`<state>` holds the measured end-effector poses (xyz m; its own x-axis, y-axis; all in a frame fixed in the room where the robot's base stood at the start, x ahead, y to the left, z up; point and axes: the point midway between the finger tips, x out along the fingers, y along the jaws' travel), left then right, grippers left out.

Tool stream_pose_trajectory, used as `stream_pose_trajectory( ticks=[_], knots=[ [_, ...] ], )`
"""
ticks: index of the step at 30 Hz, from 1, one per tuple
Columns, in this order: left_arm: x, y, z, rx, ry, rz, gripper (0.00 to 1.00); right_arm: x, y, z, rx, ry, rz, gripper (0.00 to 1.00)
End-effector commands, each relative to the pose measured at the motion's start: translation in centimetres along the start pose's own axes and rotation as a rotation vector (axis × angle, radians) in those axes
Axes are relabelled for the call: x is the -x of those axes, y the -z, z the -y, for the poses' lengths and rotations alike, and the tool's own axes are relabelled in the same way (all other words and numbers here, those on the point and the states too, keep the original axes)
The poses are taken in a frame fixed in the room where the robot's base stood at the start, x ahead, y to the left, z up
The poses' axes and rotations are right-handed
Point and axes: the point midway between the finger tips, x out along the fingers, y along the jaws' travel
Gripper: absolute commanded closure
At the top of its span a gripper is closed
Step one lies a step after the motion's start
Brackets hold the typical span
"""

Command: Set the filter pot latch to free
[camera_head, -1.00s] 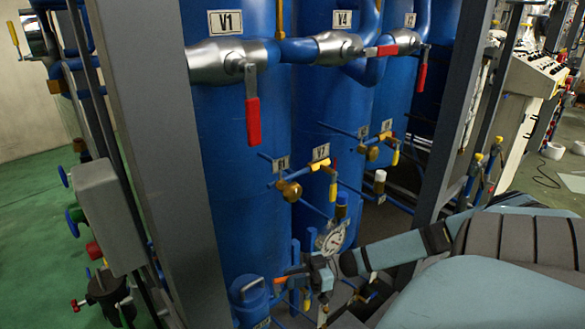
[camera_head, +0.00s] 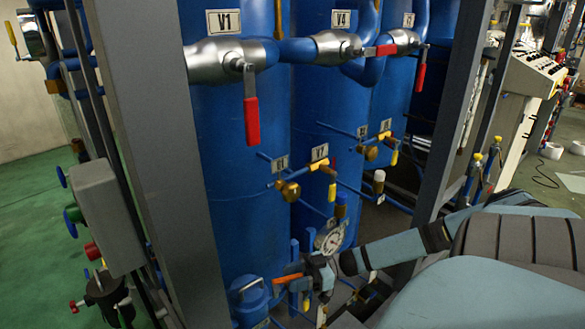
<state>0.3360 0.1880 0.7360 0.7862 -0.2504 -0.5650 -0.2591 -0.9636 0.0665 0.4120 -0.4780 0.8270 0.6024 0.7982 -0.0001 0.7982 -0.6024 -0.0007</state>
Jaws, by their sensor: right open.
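The blue filter pot (camera_head: 249,303) stands at the bottom of the picture, left of the middle, with a loop handle on its lid. A small orange lever (camera_head: 288,278), which looks like the latch, sticks out to the right of the pot. My right gripper (camera_head: 308,285) is open beside the right end of this lever. At this size I cannot tell whether its fingers touch the lever or stand around it. The lower part of the pot is cut off by the picture edge. My left gripper is not in view.
Yellow-handled valves (camera_head: 318,165) and thin blue pipes stick out from the tall blue tanks (camera_head: 228,130). A grey post (camera_head: 165,150) stands left of the pot, another to the right.

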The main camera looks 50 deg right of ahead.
Motion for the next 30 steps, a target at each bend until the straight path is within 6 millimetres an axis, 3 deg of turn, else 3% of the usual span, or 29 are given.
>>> stream_pose_trajectory(
  ticks=[18,24,30],
  knots=[
    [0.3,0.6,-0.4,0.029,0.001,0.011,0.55,11.9,0.0,0.0,0.000,-0.001,0.003,0.57],
    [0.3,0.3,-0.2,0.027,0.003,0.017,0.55,13.3,0.0,0.0,0.000,0.000,0.002,0.57],
    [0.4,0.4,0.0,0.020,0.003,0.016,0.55,13.4,0.0,0.0,0.000,0.000,0.001,0.57]
  ],
)
